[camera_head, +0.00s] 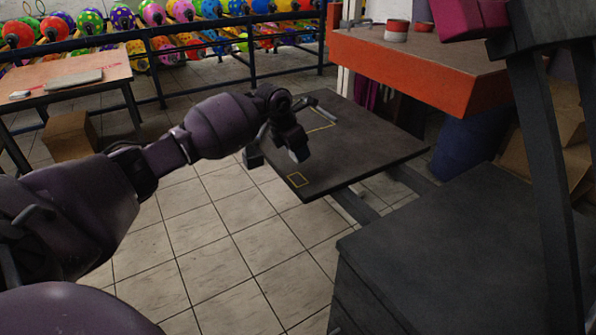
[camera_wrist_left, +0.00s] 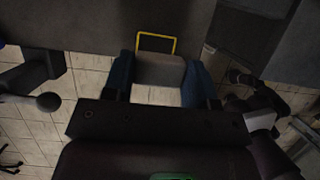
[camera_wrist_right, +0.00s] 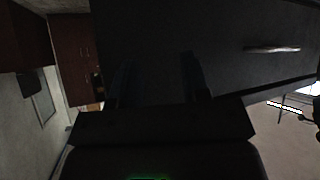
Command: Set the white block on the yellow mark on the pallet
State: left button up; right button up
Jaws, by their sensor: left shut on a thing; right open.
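The white block (camera_wrist_left: 160,70) shows grey in the left wrist view, between the two blue fingers of my left gripper (camera_wrist_left: 160,82), which is shut on it. Just beyond the block is a yellow outlined mark (camera_wrist_left: 156,36) on the dark pallet (camera_wrist_left: 105,25); the block hides its near side. In the head view my left gripper (camera_head: 276,156) is over the near left edge of the pallet (camera_head: 365,140). The small yellow mark (camera_head: 298,180) lies at the near corner, just below the gripper. My right gripper (camera_wrist_right: 158,80) is open and empty in the dim right wrist view.
A larger yellow outline (camera_head: 322,126) lies farther back on the pallet. An orange-edged table (camera_head: 420,75) stands behind it, a blue bin (camera_head: 465,150) at right. A dark cabinet (camera_head: 440,240) fills the lower right. Tiled floor (camera_head: 220,240) is clear at left.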

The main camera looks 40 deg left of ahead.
aim_at(301, 178)
pick_arm(q)
jog(key=shift+f, duration=0.75)
notch_tip(301, 178, down, 5)
jog(key=shift+f+b, duration=0.1)
jog(key=shift+b, duration=0.35)
jog(key=shift+f, duration=0.25)
jog(key=shift+f, duration=0.2)
jog(key=o, duration=0.9)
jog(key=shift+r, duration=0.1)
